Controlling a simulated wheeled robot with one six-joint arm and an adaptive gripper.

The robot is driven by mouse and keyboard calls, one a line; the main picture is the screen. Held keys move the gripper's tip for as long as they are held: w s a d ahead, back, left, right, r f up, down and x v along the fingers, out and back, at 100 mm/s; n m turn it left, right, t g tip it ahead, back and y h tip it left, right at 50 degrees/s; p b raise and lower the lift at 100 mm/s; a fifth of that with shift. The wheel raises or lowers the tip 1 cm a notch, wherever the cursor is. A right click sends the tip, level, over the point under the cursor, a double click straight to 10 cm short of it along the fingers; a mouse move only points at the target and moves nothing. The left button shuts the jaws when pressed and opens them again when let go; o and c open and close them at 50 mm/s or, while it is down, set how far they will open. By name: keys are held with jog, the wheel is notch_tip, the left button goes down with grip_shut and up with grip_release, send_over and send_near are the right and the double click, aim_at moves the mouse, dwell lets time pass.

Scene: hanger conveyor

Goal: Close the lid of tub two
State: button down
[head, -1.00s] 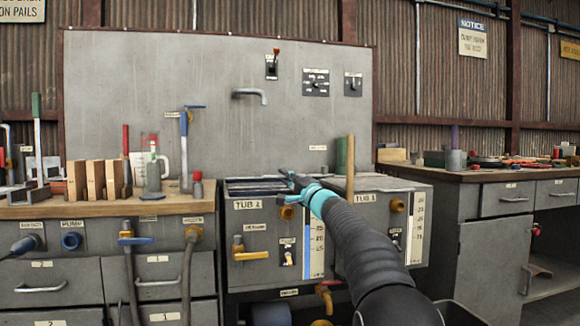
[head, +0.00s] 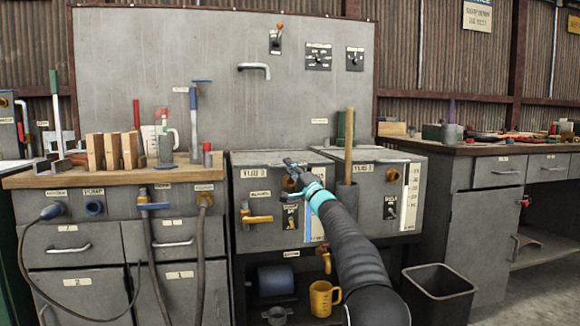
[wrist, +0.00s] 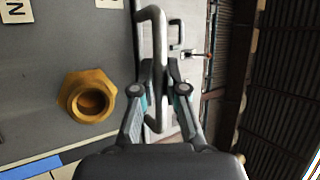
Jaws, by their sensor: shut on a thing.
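Two grey tubs stand side by side. The left tub (head: 270,235) has a label that seems to read TUB 2, though it is small. Its lid (head: 262,157) lies flat across the top and looks closed. My gripper (head: 292,166) is at the front right of that lid. In the wrist view my gripper (wrist: 160,90) is shut on a grey looped handle (wrist: 151,25), which runs between the fingers. The handle seems to belong to the lid; its joint with the lid is hidden.
A brass fitting (wrist: 88,97) is close to my gripper on the tub front. A wooden-handled tool (head: 349,140) stands upright by the right tub (head: 405,200). A worktop (head: 110,179) with blocks and bottles is at left, and a black bin (head: 438,285) is at lower right.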

jog(key=shift+w+d+f, duration=0.1)
jog(key=shift+f, duration=0.4)
jog(key=c, duration=1.2)
grip_release()
jog(key=shift+r, duration=0.15)
jog(key=shift+d, duration=0.1)
jog(key=v, duration=1.2)
jog(key=shift+a, duration=0.25)
